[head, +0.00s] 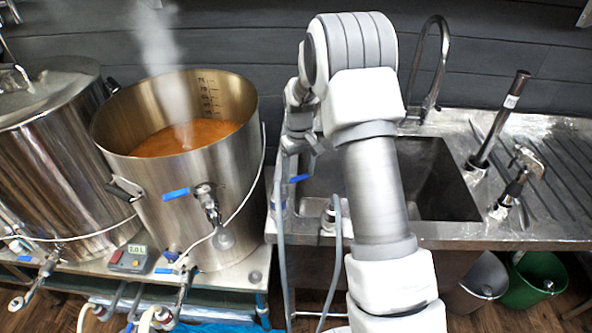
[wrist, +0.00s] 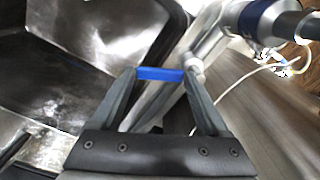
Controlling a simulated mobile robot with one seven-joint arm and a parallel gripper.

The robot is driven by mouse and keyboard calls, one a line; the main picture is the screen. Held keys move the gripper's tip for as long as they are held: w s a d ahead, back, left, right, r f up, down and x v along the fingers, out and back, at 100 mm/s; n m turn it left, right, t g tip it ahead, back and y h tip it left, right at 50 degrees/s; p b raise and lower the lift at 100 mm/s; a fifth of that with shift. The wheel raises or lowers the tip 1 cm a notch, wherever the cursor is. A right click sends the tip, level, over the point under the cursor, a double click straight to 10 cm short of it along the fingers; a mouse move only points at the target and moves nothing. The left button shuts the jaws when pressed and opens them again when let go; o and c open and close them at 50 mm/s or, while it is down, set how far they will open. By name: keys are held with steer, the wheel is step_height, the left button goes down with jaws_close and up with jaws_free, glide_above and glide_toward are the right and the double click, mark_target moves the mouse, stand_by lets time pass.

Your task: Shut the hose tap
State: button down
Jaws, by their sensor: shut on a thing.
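The hose tap has a blue lever (wrist: 160,74) that lies crosswise between my gripper's fingertips in the wrist view. My gripper (wrist: 160,77) is shut on this lever, one finger at each end. Metal pipework (wrist: 207,32) runs beside it. In the head view the blue lever (head: 299,178) shows at the sink's left front, left of my arm. My gripper (head: 301,142) is there too, partly hidden among the pipework. A grey hose (head: 280,255) hangs down below the tap. Whether the tap is open or shut cannot be told.
A steaming open kettle (head: 238,165) with its own blue-levered tap (head: 177,194) stands left of the sink. The steel sink (head: 440,190) lies behind my arm. A black-handled tool (head: 500,115) stands on the drainboard. A green bucket (head: 540,280) is below right.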

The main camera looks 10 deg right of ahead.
steer(key=s+m, duration=0.1)
steer(key=m, duration=0.1)
steer(key=s+m, duration=0.1)
steer(key=m, duration=0.2)
steer(key=shift+s+a+r+m, duration=0.1)
steer(key=shift+s+m, duration=0.05)
steer(key=shift+m, duration=0.15)
stand_by(0.4)
jaws_free()
steer(key=shift+s, duration=0.1)
step_height(320, 180, up, 17)
steer(key=shift+r+p, duration=0.2)
steer(key=shift+p, duration=0.1)
stand_by(0.4)
